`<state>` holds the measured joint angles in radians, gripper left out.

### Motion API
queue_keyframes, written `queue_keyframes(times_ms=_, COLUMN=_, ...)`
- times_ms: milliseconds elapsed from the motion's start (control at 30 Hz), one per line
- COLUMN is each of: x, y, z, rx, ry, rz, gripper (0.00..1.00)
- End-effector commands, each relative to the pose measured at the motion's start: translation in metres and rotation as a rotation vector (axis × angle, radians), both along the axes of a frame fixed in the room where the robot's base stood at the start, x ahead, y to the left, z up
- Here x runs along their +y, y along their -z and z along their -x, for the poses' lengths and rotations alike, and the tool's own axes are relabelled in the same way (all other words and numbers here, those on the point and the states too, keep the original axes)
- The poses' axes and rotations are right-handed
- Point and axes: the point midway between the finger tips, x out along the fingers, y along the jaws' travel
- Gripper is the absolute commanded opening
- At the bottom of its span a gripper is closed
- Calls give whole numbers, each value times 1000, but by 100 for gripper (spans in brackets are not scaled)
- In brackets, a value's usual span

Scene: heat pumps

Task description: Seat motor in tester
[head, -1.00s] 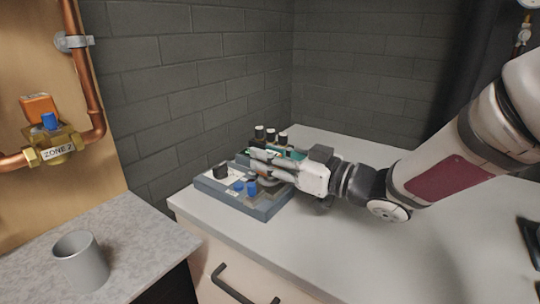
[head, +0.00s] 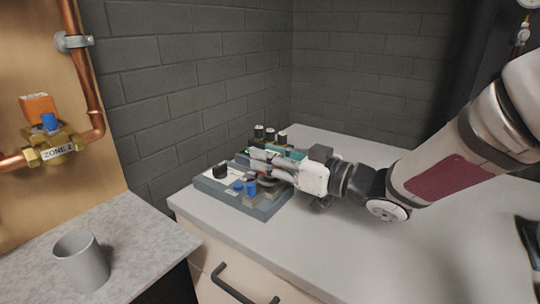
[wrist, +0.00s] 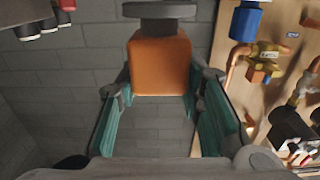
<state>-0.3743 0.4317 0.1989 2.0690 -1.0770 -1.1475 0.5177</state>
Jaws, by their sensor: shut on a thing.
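The tester (head: 212,189) is a flat blue-grey box on the white counter, with a black knob and blue posts on top. My gripper (head: 262,165) is over its right part, reaching in from the right. In the wrist view, which looks upside down, my gripper (wrist: 160,110) is shut on the orange motor (wrist: 160,66), between its teal finger pads. In the head view my fingers hide the motor.
Several black-capped cylinders (head: 270,134) stand behind the tester, near the brick wall. Blue posts (head: 246,187) rise in front of my fingers. A valve (head: 50,148) labelled ZONE 2 is on the left panel. A grey mug (head: 80,262) stands on the left counter. The right counter is mostly clear.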

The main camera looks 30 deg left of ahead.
Motion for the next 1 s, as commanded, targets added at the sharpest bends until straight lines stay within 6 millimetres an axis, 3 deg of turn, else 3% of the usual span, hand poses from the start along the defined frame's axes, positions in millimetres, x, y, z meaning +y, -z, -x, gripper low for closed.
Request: queue_keyframes(times_ms=1000, x=0, y=8, z=0, rx=0, ry=-1, rz=-1, gripper=0)
